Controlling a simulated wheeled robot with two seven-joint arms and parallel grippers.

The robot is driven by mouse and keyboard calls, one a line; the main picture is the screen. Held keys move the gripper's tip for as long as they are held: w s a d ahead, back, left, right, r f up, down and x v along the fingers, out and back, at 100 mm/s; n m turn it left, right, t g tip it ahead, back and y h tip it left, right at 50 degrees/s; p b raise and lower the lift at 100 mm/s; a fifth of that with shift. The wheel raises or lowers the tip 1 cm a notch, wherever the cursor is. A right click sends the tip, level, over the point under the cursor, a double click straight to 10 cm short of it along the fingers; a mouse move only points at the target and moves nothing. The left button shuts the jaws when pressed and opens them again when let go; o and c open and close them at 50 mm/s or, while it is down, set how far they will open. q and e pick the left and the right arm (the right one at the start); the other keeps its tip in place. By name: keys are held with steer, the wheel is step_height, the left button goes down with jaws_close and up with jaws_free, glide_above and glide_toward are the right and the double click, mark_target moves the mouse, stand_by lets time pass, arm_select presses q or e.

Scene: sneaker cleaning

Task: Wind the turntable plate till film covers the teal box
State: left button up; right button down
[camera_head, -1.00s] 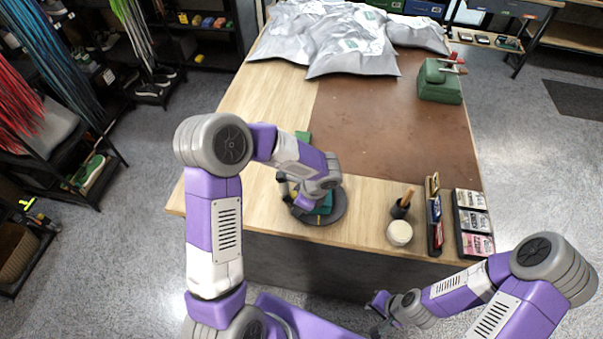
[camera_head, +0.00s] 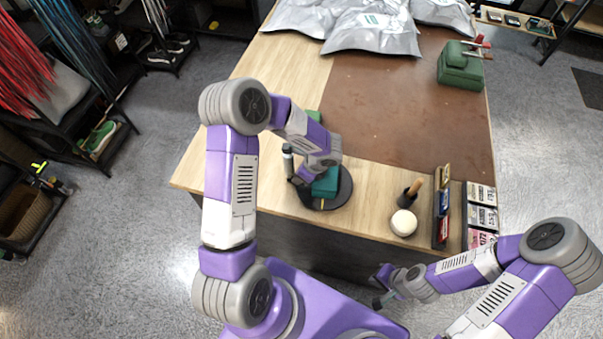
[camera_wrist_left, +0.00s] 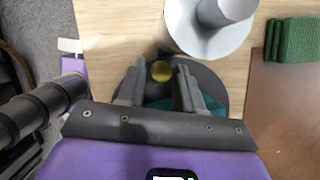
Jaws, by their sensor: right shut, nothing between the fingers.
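The dark round turntable plate (camera_head: 344,192) sits near the table's front edge. The teal box (camera_head: 325,185) stands on it, partly hidden by my left arm; a sliver of teal (camera_wrist_left: 210,106) shows beside the fingers in the left wrist view. My left gripper (camera_wrist_left: 160,72) points down over the plate, its fingers apart on either side of a yellow round knob (camera_wrist_left: 161,71); no contact with the knob is clear. A white-topped roll (camera_head: 287,152) stands beside the plate and shows large in the left wrist view (camera_wrist_left: 200,35). My right gripper (camera_head: 378,292) is shut and empty, off the table's front.
A brush in a dark cup (camera_head: 409,194) and a round pale jar (camera_head: 403,223) stand right of the plate. A dark rack (camera_head: 442,215) is further right.

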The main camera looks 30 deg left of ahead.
arm_select(q)
steer(key=shift+w, duration=0.1)
jaws_close()
steer(key=shift+s+f+n, duration=0.1)
steer(key=shift+s+n, duration=0.1)
steer(key=shift+n, duration=0.1)
